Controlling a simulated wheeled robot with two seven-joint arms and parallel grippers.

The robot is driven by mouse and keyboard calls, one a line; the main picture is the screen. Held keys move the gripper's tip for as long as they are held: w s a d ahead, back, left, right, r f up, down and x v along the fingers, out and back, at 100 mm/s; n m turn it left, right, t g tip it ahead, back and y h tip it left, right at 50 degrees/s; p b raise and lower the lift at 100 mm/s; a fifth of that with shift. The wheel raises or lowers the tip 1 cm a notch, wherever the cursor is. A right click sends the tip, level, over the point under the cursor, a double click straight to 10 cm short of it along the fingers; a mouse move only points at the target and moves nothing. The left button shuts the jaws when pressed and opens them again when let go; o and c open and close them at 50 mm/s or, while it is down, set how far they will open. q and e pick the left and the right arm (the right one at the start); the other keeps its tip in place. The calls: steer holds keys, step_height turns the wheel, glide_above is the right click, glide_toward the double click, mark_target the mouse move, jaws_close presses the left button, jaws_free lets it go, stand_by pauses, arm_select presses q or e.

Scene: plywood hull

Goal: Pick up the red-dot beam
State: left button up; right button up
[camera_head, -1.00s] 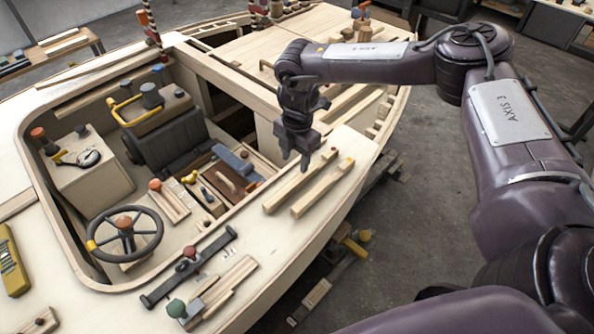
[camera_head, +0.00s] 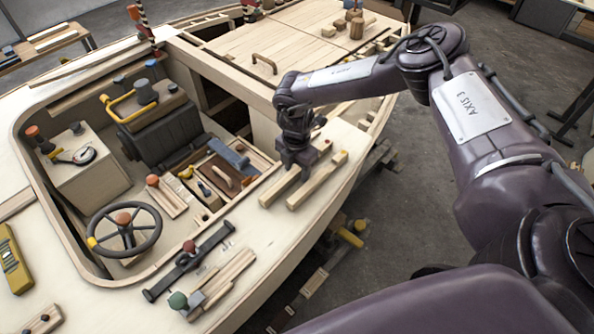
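Two pale wooden beams lie side by side on the deck near the hull's right edge. The left one, the red-dot beam (camera_head: 276,191), has a small red mark near its far end, just beyond my gripper. The right beam (camera_head: 317,182) has a yellowish mark at its far end. My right gripper (camera_head: 299,172) points down at the middle of the red-dot beam and hides part of it. Its fingertips are low at the beam, and I cannot tell whether they are closed on it. My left gripper is not in view.
A steering wheel (camera_head: 123,230) and a cockpit opening with a dark seat (camera_head: 168,139) are on the left. The hull edge drops to the floor on the right.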

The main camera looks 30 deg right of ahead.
mark_target(296, 169)
jaws_close()
steer(key=shift+r, duration=0.15)
step_height(296, 169, up, 20)
steer(key=b, duration=0.2)
stand_by(0.4)
